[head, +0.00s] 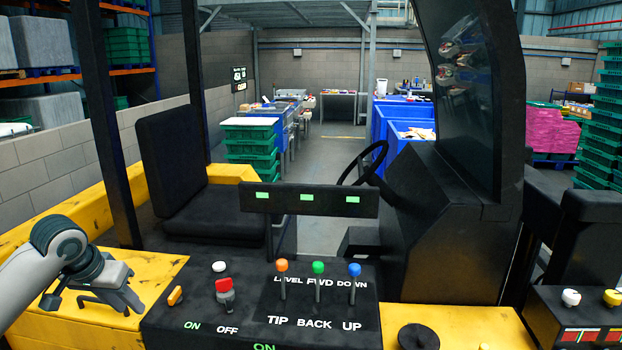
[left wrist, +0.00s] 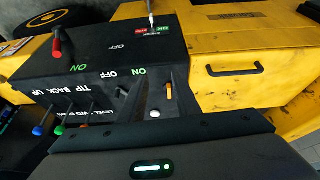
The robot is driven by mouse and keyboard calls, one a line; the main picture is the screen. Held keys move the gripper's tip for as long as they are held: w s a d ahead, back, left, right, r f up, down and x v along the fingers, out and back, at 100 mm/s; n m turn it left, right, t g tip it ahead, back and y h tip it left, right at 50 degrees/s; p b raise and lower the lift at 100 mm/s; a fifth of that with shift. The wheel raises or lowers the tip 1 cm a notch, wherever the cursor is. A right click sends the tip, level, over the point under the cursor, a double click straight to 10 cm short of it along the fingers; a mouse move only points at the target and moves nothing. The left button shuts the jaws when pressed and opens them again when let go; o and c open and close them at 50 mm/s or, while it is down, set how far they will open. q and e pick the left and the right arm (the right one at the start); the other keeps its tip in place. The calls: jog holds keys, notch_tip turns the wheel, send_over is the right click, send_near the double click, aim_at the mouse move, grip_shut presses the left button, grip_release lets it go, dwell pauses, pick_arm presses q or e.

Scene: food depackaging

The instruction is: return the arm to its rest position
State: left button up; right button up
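My left gripper (head: 97,303) is at the lower left of the head view, over the yellow bodywork (head: 152,268) and left of the black control panel (head: 245,308). Its dark fingers are apart, with nothing seen between them. In the left wrist view the gripper (left wrist: 155,88) reaches up from the bottom edge, and the panel (left wrist: 95,50) lies beyond its fingers. My left arm comes in from the left edge of the head view. My right gripper is in neither view.
The panel carries a red switch (head: 225,290), an orange rocker switch (head: 175,296) and orange (head: 282,267), green (head: 318,268) and blue (head: 354,270) levers. A black seat (head: 172,160) and steering wheel (head: 363,162) stand behind. A second panel (head: 575,312) is at right.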

pick_arm(q)
jog(key=w+f+n+b, duration=0.1)
jog(key=w+f, duration=0.1)
jog(key=f, duration=1.2)
jog(key=w+f+n+b, duration=0.1)
jog(key=w+f, duration=0.1)
jog(key=f, duration=1.1)
jog(key=s+d+f+b, duration=0.1)
jog(key=s+f, duration=0.4)
jog(key=f, duration=0.7)
jog(key=s+f, duration=0.6)
jog(key=f, duration=0.7)
jog(key=s+d+f+m+g+y+b, duration=0.1)
jog(key=s+d+f, duration=0.2)
jog(key=s+f, duration=0.75)
jog(key=s+d+f+m+g+b, duration=0.1)
jog(key=s+d+f, duration=0.2)
jog(key=s+f, duration=0.8)
jog(key=s+d+f, duration=0.2)
jog(key=s+d, duration=0.1)
jog(key=s, duration=0.6)
jog(key=s+d+f+m+g, duration=0.1)
jog(key=s+d+f, duration=0.2)
jog(key=s, duration=0.7)
jog(key=s+d+f+m+b, duration=0.1)
jog(key=s+d+f, duration=0.1)
jog(key=s, duration=0.8)
jog(key=shift+d+f+g, duration=0.3)
jog(key=shift+d+g, duration=0.1)
jog(key=shift+d, duration=0.5)
